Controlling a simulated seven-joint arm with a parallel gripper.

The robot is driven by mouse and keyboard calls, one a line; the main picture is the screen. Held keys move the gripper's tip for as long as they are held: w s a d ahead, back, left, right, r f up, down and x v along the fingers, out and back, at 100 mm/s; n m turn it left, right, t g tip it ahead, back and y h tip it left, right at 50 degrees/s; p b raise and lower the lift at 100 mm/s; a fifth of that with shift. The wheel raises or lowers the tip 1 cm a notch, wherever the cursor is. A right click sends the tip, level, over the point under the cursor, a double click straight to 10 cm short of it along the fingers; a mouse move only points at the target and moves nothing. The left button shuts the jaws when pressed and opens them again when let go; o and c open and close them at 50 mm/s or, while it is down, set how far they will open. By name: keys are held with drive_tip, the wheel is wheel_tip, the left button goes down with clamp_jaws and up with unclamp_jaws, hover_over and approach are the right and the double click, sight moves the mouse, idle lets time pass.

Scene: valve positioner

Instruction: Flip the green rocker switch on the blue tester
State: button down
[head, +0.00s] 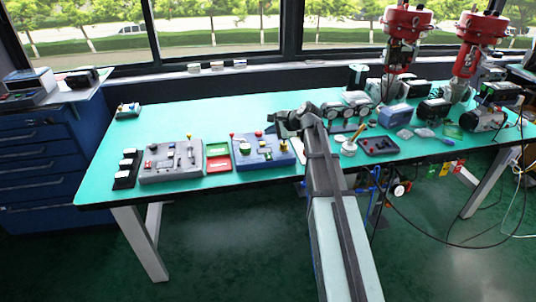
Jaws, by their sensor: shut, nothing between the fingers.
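The blue tester (240,161) lies on the green table, left of my arm. It carries small coloured parts, including a red knob and a yellow knob. A small green patch (243,147) shows on its left half, but it is too small to tell whether it is the rocker switch or which way it is set. My gripper (279,124) is over the tester's back right part, shut and empty. The gripper and arm cover part of that side. I cannot tell whether the fingertips touch anything.
A grey control box (171,164) stands left of the tester, with green and red trays (218,163) between them. Gauges (357,100), a dark box (376,146) and red valve actuators (408,22) stand to the right.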

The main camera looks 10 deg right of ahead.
sight(270, 155)
drive_tip(key=m, duration=0.3)
drive_tip(key=shift+w+r, duration=0.1)
idle(0.4)
drive_tip(key=shift+w+f, duration=0.2)
drive_tip(key=shift+f, duration=1.25)
drive_tip(key=shift+w+f, duration=0.25)
drive_tip(key=shift+f, duration=1.2)
drive_tip(key=shift+w+f, duration=0.2)
drive_tip(key=shift+f, duration=1.25)
drive_tip(key=shift+f, duration=0.2)
drive_tip(key=shift+f, duration=0.25)
drive_tip(key=shift+w+f, duration=0.1)
drive_tip(key=shift+f, duration=0.2)
drive_tip(key=shift+r, duration=0.1)
drive_tip(key=shift+r, duration=0.65)
